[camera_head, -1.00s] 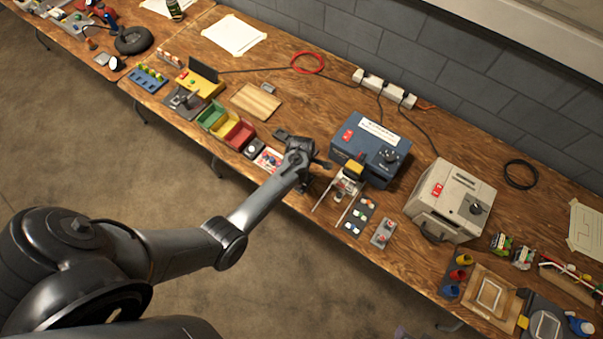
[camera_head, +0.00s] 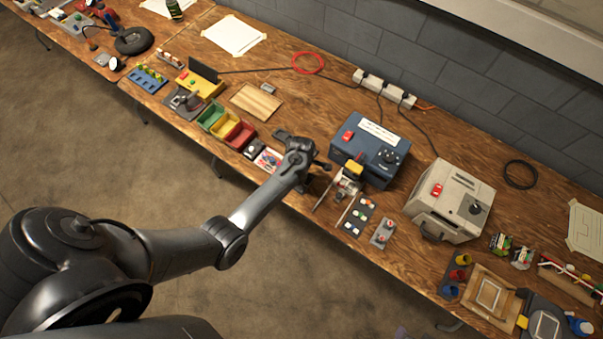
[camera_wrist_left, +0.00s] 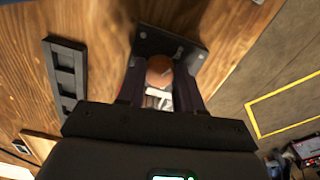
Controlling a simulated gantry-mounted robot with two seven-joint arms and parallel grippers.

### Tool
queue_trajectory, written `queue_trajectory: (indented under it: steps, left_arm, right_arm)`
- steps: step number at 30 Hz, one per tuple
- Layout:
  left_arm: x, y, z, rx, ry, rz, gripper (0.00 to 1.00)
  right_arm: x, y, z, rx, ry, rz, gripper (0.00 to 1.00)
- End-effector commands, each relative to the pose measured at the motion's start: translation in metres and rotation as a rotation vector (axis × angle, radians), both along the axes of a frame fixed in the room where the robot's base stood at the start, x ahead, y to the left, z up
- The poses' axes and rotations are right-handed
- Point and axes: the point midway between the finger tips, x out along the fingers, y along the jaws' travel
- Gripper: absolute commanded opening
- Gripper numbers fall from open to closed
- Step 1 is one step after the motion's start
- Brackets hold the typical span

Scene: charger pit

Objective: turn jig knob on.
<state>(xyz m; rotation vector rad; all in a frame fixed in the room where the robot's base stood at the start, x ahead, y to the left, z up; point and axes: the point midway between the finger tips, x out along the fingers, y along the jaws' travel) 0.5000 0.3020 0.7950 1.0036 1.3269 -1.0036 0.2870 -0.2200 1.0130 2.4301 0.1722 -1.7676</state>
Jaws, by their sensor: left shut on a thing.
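A round orange-brown knob (camera_wrist_left: 159,70) stands on a dark plate (camera_wrist_left: 148,40) with screws at its corners, in the left wrist view. My left gripper (camera_wrist_left: 160,82) is shut on this knob, one dark finger on each side of it. A pale printed patch shows between the fingers below the knob. In the head view my left arm reaches to the front part of the bench, left of the blue box (camera_head: 370,150). My wrist hides the knob there. The knob's turned position cannot be read. My right gripper is not in view.
A jig with a yellow block (camera_head: 353,168) stands close right of my wrist. Red, yellow and green bins (camera_head: 240,135) stand to its left. A beige box (camera_head: 450,205) is farther right. A black slotted rack (camera_wrist_left: 65,75) lies beside the plate.

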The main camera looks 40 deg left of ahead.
Motion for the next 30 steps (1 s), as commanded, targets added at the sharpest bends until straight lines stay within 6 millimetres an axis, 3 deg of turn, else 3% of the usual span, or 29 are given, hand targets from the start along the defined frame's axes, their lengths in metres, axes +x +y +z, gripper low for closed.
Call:
queue_trajectory:
  steps: [8,30]
  left_arm:
    - [0.000,0.000,0.004,0.000,0.001,-0.159,0.05]
    - [-0.001,0.001,0.003,0.000,0.002,-0.855,0.05]
  right_arm:
    - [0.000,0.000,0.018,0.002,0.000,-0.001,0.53]
    - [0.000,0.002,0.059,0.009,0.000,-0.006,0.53]
